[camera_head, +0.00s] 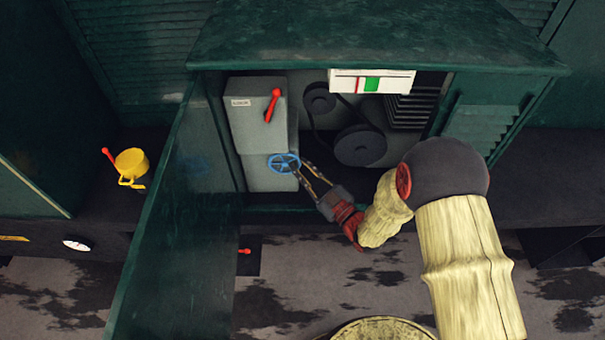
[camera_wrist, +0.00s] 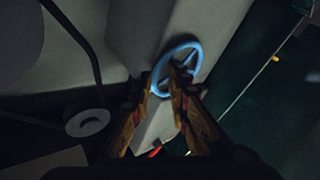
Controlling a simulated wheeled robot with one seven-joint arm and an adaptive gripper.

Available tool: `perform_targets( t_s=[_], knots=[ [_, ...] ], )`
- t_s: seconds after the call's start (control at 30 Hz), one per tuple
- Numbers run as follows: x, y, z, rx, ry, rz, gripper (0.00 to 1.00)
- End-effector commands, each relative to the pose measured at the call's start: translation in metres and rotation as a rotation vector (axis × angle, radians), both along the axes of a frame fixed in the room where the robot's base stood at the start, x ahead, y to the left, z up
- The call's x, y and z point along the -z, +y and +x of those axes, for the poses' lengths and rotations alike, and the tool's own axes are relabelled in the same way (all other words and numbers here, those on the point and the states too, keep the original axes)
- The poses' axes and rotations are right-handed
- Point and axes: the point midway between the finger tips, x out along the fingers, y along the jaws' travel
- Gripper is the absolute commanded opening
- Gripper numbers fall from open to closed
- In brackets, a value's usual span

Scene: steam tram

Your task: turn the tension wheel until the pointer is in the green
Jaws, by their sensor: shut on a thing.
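The blue tension wheel (camera_head: 284,163) is on the grey box low in the open green cabinet. My gripper (camera_head: 299,172) reaches it from the lower right, and its fingers are at the wheel's right side. In the wrist view the wheel (camera_wrist: 178,62) lies at the tips of my gripper (camera_wrist: 168,78), which is shut on its rim; the fingers hide part of the near rim. The white gauge plate (camera_head: 345,82) with a green band (camera_head: 372,84) is at the cabinet's top. A thin red mark stands just left of the green; I cannot tell surely that it is the pointer.
A red lever (camera_head: 272,105) is on the grey box above the wheel. Black belt pulleys (camera_head: 360,145) are to the right. The open cabinet door (camera_head: 165,240) stands left of my gripper. A yellow can (camera_head: 131,163) is farther left.

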Motion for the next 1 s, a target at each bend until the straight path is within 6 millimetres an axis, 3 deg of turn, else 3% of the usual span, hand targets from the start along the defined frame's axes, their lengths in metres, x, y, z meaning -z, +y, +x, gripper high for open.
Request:
perform_targets(
  t_s=[0.03, 0.2, 0.77, 0.8, 1.0],
  knots=[
    [0.0093, 0.0001, -0.0001, 0.001, 0.001, 0.023, 0.00],
    [0.0140, 0.0001, 0.0000, 0.001, -0.001, 0.113, 0.00],
    [0.0136, 0.0003, -0.0007, 0.001, 0.000, 0.196, 0.00],
    [0.0138, 0.0003, -0.0008, 0.000, 0.000, 0.195, 0.18],
    [0.0131, 0.0003, -0.0006, 0.000, -0.002, 0.197, 0.29]
  ],
)
